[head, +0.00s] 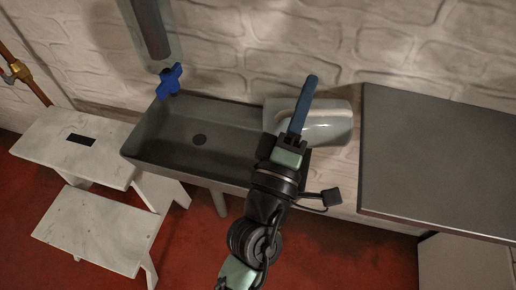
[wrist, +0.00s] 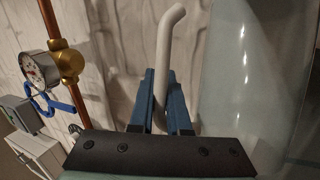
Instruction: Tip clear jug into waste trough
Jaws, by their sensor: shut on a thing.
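The clear jug (head: 330,124) shows at the trough's right end, by the dark worktop. My gripper (head: 308,88) crosses in front of its left part. In the wrist view the jug's see-through body (wrist: 255,65) fills the right side. My gripper's blue fingers (wrist: 160,85) are shut on a pale bent bar (wrist: 164,50), which looks like the jug's handle. I cannot tell the jug's exact tilt, or whether it holds anything.
A blue tap handle (head: 169,80) sits at the trough's back left. A white step stool (head: 85,145) stands left. A dark worktop (head: 440,165) is close on the right. A gauge (wrist: 40,70) and copper pipe (wrist: 58,50) show in the wrist view.

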